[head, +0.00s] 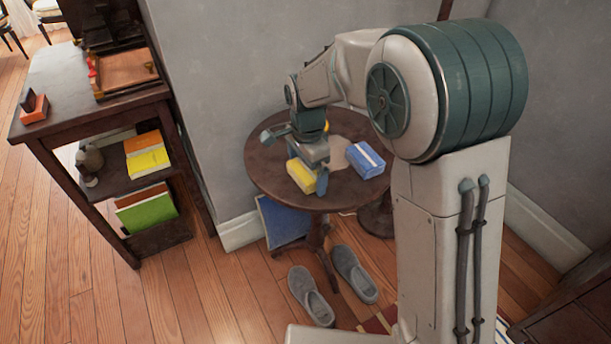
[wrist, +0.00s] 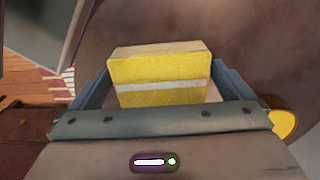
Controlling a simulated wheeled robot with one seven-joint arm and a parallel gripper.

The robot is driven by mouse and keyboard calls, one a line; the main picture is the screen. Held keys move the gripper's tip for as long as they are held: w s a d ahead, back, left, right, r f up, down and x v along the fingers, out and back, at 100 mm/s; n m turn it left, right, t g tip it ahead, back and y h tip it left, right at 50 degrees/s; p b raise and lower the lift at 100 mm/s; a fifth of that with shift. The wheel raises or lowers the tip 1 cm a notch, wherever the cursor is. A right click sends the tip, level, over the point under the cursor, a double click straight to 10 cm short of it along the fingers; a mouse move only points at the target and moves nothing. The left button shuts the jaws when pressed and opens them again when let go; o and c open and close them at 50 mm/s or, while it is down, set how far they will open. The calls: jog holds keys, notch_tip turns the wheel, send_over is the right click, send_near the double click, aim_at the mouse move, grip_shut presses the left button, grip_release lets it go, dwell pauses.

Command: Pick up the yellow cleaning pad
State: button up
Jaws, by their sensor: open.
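The yellow cleaning pad (head: 301,176) lies on the round dark wooden table (head: 263,172), near its front left. It is a yellow block with a pale band across it, and it also shows in the wrist view (wrist: 158,82). My gripper (head: 318,172) is low over the table at the pad. In the wrist view my gripper's two fingers (wrist: 160,92) stand apart, one on each side of the pad. I cannot tell whether either finger touches it. The fingertips are partly hidden behind the pad.
A blue box (head: 365,160) with a pale band is on the table, right of my gripper. A wooden shelf unit (head: 60,132) with books stands to the left. Grey slippers (head: 311,295) and a blue flat thing (head: 282,222) are on the floor below the table. A wall stands behind.

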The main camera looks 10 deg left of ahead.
aim_at(307, 168)
jog(key=c, duration=0.8)
jog(key=shift+r, duration=0.15)
jog(key=shift+r, duration=0.25)
notch_tip(307, 168, up, 4)
jog(key=shift+f+p, duration=0.15)
jog(key=shift+p, duration=0.95)
jog(key=w+d+r+p, duration=0.2)
jog(key=d+r, duration=0.4)
jog(key=d, duration=0.5)
jog(key=shift+d+r+p, duration=0.25)
jog(key=shift+r+p, duration=0.1)
jog(key=shift+p, duration=0.15)
jog(key=shift+o, duration=0.5)
jog(key=shift+s, duration=0.1)
